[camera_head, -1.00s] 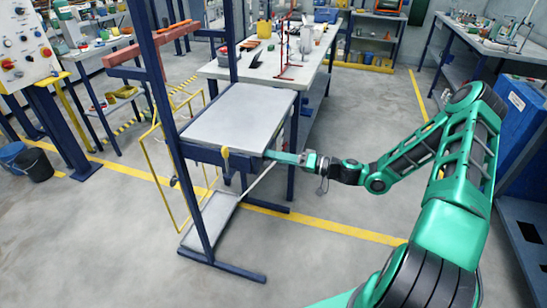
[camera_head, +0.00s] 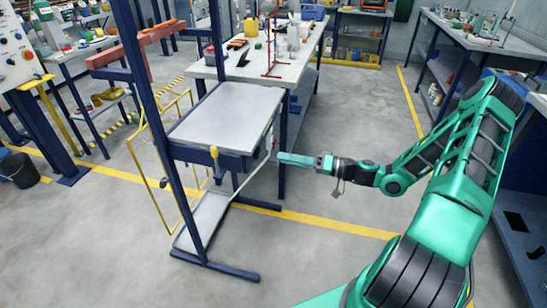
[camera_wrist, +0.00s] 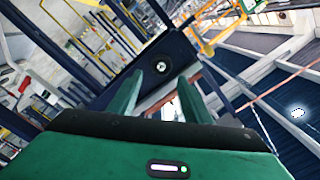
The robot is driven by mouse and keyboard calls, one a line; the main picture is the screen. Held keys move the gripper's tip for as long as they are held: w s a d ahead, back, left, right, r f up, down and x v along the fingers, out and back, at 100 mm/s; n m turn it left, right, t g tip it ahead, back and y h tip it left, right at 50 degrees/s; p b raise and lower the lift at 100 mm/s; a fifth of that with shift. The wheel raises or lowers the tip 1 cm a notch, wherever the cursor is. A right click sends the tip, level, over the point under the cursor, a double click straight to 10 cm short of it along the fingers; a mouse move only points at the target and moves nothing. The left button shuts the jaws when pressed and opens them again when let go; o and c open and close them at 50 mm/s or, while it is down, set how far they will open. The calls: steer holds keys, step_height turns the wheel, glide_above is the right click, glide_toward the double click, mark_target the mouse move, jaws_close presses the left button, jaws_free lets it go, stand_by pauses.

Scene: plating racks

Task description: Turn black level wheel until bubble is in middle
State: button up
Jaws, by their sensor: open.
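In the head view my gripper (camera_head: 281,159) reaches left from my green arm, its tips a small gap to the right of the blue rack (camera_head: 262,158) that bears a grey tray top. In the wrist view its two green fingers (camera_wrist: 171,92) are apart, with no object clasped between them. Beyond them a dark round wheel with a pale centre (camera_wrist: 163,66) sits on a dark blue face of the rack. A small pale strip (camera_wrist: 177,108) shows between the fingers; I cannot tell if it is the level. I cannot make out a bubble.
A pale lower shelf (camera_head: 203,222) lies near the floor. A cluttered workbench (camera_head: 258,68) stands behind. The floor to the right is clear up to my arm.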

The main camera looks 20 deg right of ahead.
steer(key=shift+v, duration=1.25)
steer(key=s+f+n+g+h, duration=0.25)
steer(key=s+g+h, duration=0.35)
steer(key=s+g, duration=0.5)
steer(key=s+d+r+m+h, duration=0.4)
steer(key=s+r+m, duration=0.1)
steer(key=s+r, duration=0.4)
steer(key=s+d+r+m+h, duration=0.4)
steer(key=s+r, duration=0.5)
steer(key=s, duration=0.4)
steer(key=shift+d+m, duration=0.3)
steer(key=shift+m, duration=0.15)
steer(key=shift+r, duration=0.1)
